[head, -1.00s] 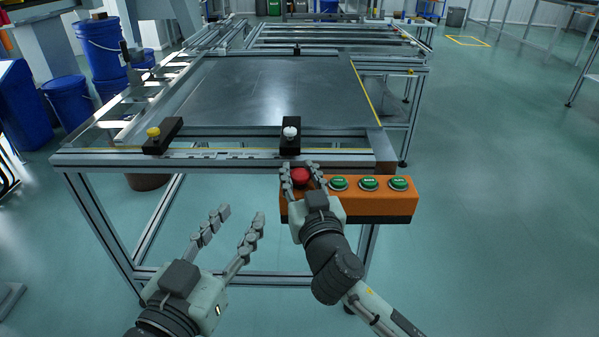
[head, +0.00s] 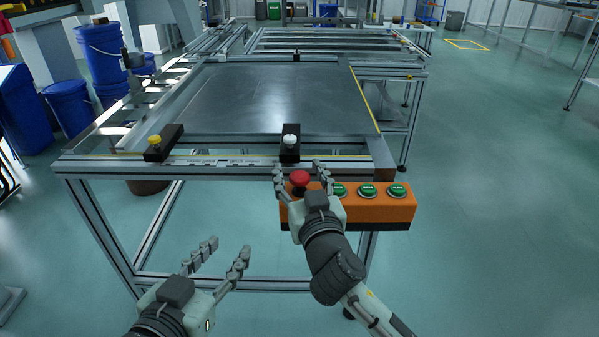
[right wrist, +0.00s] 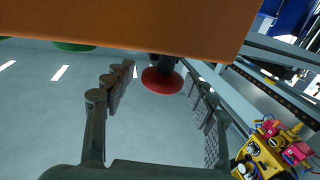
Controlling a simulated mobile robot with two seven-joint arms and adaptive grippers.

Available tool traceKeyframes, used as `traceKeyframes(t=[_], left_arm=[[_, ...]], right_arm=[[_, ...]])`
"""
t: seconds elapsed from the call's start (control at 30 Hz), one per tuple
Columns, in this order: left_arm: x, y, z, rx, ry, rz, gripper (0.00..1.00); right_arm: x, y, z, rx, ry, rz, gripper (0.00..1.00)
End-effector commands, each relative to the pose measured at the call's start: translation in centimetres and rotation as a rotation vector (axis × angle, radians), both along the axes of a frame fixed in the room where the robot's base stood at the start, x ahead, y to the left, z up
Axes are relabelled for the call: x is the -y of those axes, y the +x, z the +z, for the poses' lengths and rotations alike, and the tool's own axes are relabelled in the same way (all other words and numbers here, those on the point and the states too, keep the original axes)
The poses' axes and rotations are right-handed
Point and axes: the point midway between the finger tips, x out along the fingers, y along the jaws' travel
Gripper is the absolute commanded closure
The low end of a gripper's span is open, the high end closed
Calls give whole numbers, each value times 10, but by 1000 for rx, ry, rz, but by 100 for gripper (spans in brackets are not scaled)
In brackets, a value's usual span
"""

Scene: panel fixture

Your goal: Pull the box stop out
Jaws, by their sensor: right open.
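The orange box (head: 365,207) is fixed at the front right corner of the panel frame. Its red mushroom stop button (head: 299,178) is at the left end, beside several green buttons (head: 369,190). My right gripper (head: 300,168) is open, with one finger on each side of the red button. In the right wrist view, the red cap (right wrist: 162,82) stands off the orange box (right wrist: 130,25) on a dark stem, with gaps to both fingers of my right gripper (right wrist: 160,74). My left gripper (head: 226,247) is open and empty, low in front of the frame.
The frame carries a grey panel (head: 270,95). Two black blocks sit on the front rail, one with a yellow knob (head: 155,141), one with a white knob (head: 290,140) close behind the right gripper. Blue bins (head: 70,108) stand at left. Floor at right is clear.

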Motion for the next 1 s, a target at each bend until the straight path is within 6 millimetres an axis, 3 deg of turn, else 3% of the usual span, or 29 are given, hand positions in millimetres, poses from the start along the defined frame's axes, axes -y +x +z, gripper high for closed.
traceKeyframes(t=[0.27, 0.7, 1.0], left_arm=[[0, 0, 1, 3, -1, -1, 60], [0, 0, 0, 2, -1, 0, 60], [0, 0, 0, 2, -1, 0, 60]], right_arm=[[3, -15, -3, -4, 1, 1, 44], [23, -100, -2, -5, 2, 0, 44], [27, -117, 0, 0, -1, -1, 44]])
